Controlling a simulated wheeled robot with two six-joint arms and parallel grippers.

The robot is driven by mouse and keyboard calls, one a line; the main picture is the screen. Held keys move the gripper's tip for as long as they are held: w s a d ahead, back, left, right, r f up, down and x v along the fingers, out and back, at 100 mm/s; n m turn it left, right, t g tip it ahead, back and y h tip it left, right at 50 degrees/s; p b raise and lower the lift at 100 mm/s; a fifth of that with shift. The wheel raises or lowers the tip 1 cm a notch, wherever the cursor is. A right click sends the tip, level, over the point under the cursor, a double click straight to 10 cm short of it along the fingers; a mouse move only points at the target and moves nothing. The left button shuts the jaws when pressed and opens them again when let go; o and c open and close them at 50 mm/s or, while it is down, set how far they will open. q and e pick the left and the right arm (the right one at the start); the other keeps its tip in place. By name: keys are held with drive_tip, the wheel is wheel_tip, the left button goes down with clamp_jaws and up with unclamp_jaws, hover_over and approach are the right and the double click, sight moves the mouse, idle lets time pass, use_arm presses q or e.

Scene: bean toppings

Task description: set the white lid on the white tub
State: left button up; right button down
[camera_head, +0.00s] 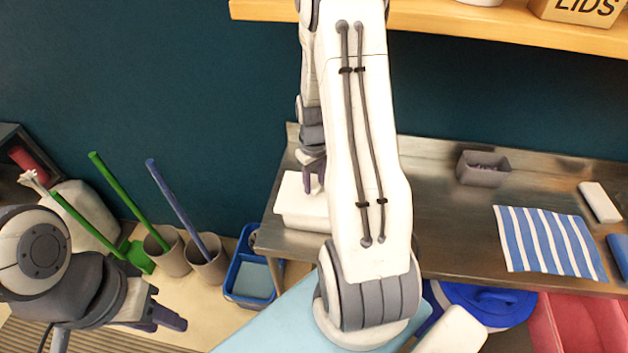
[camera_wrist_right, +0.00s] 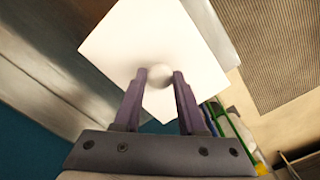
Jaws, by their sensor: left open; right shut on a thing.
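My right gripper (camera_head: 314,178) points down at the left end of the metal table and is shut on the round knob (camera_wrist_right: 160,75) of the white lid (camera_wrist_right: 135,38). The lid is square and spreads out beyond the fingers in the right wrist view. In the head view a white boxy shape, the white tub (camera_head: 300,219), stands under this gripper at the table's left end. My right arm hides its right part. I cannot tell whether lid and tub touch. My left gripper (camera_head: 168,316) is open and empty at lower left, away from the table.
The metal table (camera_head: 440,220) holds a grey bin (camera_head: 483,169), a striped blue cloth (camera_head: 550,241) and a white block (camera_head: 600,202). A wooden shelf (camera_head: 430,18) runs above. Left of the table stand grey pots (camera_head: 206,263) with poles and a blue bin (camera_head: 238,290).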

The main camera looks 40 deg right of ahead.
sight(314, 186)
drive_tip(key=shift+f, duration=0.15)
drive_tip(key=shift+f, duration=0.1)
drive_tip(key=shift+f+b, duration=0.4)
drive_tip(key=shift+c, duration=2.4)
unclamp_jaws()
drive_tip(key=shift+r, duration=0.1)
drive_tip(key=shift+r+p, duration=0.3)
drive_tip(key=shift+w+r, duration=0.1)
drive_tip(key=shift+r, duration=0.25)
wheel_tip(314, 186, up, 7)
drive_tip(key=shift+r+b, duration=0.1)
drive_tip(key=shift+b, duration=0.65)
